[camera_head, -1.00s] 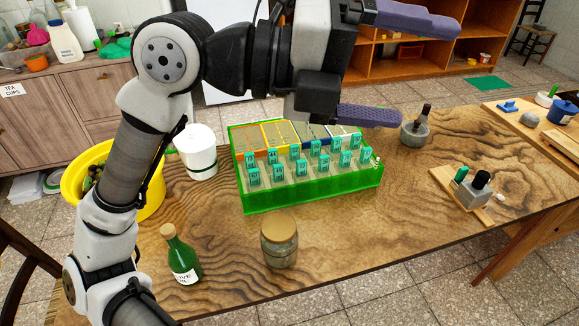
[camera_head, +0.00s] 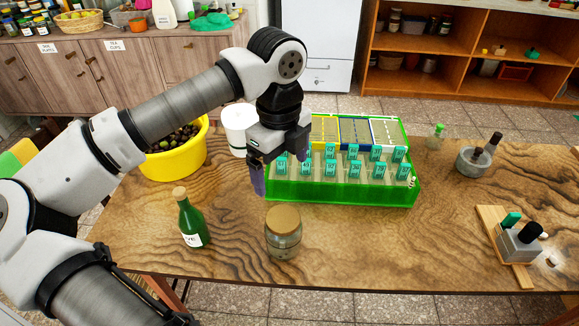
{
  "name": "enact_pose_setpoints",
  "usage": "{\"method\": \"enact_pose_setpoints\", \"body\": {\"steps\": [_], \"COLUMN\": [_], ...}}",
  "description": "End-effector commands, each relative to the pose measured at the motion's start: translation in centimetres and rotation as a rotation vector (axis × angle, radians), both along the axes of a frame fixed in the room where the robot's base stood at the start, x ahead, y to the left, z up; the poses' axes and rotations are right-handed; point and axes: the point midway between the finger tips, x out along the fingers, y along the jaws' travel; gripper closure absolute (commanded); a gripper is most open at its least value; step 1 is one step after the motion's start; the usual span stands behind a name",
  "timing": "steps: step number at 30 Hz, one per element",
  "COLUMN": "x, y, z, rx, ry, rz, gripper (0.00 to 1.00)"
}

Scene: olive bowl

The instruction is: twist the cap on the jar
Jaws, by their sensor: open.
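A glass jar (camera_head: 284,243) with a tan-gold cap (camera_head: 284,218) stands upright near the front edge of the wooden table. The cap sits on the jar's mouth; how tightly cannot be told. My gripper (camera_head: 279,180) is open and points downward, behind and above the jar. Its purple fingers are apart and hold nothing visible. The left finger shows clear of the jar's cap; the right finger shows in front of the green tray's left end. Nothing touches the jar.
A green bottle (camera_head: 191,222) stands left of the jar. A green tray (camera_head: 345,193) with several teal-labelled items lies behind it. A yellow bowl of olives (camera_head: 172,165) and a white canister (camera_head: 238,132) are at back left.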

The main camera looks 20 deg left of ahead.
Motion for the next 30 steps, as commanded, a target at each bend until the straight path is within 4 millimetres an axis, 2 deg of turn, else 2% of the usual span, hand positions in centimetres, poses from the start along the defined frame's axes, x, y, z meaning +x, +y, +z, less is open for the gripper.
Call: {"method": "enact_pose_setpoints", "body": {"steps": [7, 21, 25, 30], "x": [-0.2, -0.2, -0.2, -0.1], "y": [0.5, 0.4, 0.4, 0.4], "z": [-1.9, -10.7, -12.4, -13.7], "rx": [0.013, 0.009, 0.010, 0.012], "ry": [0.013, 0.011, 0.010, 0.009], "rz": [0.018, 0.015, 0.015, 0.015], "gripper": [0.05, 0.05, 0.05, 0.05]}}
